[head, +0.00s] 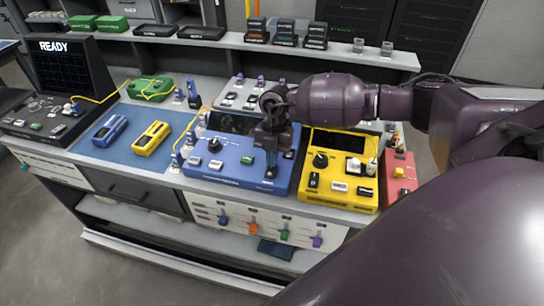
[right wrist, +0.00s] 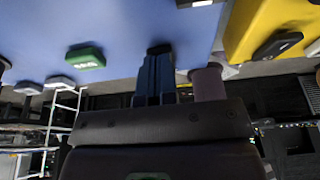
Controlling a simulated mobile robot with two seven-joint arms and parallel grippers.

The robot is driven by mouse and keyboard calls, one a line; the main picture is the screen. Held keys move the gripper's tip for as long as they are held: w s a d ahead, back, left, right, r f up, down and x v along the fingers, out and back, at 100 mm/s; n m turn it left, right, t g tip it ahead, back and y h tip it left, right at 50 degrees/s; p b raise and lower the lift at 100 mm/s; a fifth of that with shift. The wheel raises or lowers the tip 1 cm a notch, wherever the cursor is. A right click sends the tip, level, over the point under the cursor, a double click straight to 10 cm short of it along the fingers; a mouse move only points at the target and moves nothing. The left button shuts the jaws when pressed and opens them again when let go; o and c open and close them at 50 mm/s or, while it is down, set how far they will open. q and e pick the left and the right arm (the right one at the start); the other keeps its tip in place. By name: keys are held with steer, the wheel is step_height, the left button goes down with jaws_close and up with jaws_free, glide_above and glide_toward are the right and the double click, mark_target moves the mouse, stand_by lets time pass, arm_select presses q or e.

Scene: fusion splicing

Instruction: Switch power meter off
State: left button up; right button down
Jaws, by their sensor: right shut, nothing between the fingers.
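A blue instrument box (head: 232,176) with a dark display, a black knob and several buttons stands on the bench, and its face fills the top of the right wrist view (right wrist: 125,25). I cannot read its label, so I cannot tell for sure that it is the power meter. My right gripper (head: 270,165) is shut and empty, pointing down at the box's front right. In the right wrist view its fingertips (right wrist: 157,65) are at a small black switch (right wrist: 159,48); I cannot tell whether they touch it. A green button (right wrist: 86,57) lies left of them. My left gripper is not in view.
A yellow box (head: 338,192) with a knob and switches stands close to the right, then a red box (head: 400,178). Blue (head: 110,130) and yellow (head: 151,138) handhelds lie on the mat to the left. A dark monitor (head: 70,68) reads READY.

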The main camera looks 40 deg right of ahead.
steer(key=shift+d+f+g+y, duration=0.1)
steer(key=shift+f+g+y, duration=0.2)
steer(key=shift+f, duration=0.05)
steer(key=shift+r, duration=0.15)
steer(key=shift+r+p, duration=0.55)
steer(key=shift+r, duration=0.2)
